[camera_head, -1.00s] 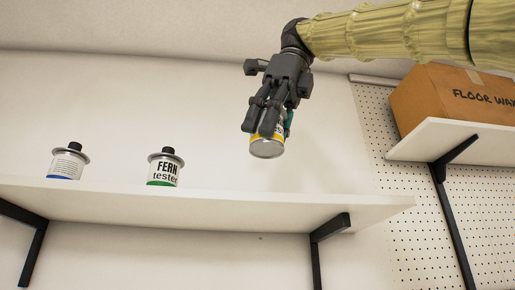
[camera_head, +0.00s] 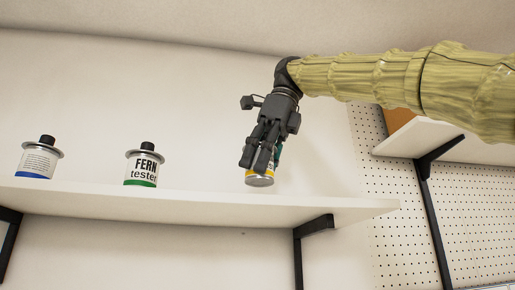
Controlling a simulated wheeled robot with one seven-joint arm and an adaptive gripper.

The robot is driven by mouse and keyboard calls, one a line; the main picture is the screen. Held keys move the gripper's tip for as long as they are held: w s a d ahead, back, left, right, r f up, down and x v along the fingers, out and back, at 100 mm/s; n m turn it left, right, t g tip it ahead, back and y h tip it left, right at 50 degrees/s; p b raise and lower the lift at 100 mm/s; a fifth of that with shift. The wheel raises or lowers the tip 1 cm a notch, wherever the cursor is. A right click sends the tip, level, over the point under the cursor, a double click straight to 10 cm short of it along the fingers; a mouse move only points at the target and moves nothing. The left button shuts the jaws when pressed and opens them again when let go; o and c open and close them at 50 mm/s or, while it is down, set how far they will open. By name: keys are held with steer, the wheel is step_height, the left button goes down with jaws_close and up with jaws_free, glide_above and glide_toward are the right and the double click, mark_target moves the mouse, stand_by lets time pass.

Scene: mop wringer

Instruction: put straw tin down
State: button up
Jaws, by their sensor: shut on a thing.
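The straw tin (camera_head: 260,180), a small metal can with a yellow band, is in my gripper (camera_head: 259,163). The dark fingers are shut on it and hide most of its sides and label. Its silvery bottom shows, slightly tilted, at the right part of the white shelf (camera_head: 210,205). It is just above or on the shelf; I cannot tell whether it touches, since the camera looks up from below the shelf top.
A tin labelled FERN tester (camera_head: 142,168) with a green band stands on the shelf left of my gripper. A blue-banded tin (camera_head: 39,162) stands further left. Shelf room between the FERN tin and my gripper is clear. A second shelf (camera_head: 415,140) with a cardboard box (camera_head: 397,118) is at right.

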mark_target(259, 181)
steer(key=shift+w, duration=0.25)
steer(key=shift+s+f, duration=0.15)
steer(key=shift+f, duration=0.75)
steer(key=shift+d+f, duration=0.1)
steer(key=shift+f, duration=0.75)
steer(key=o, duration=1.3)
steer(key=shift+f, duration=0.1)
steer(key=shift+c, duration=0.2)
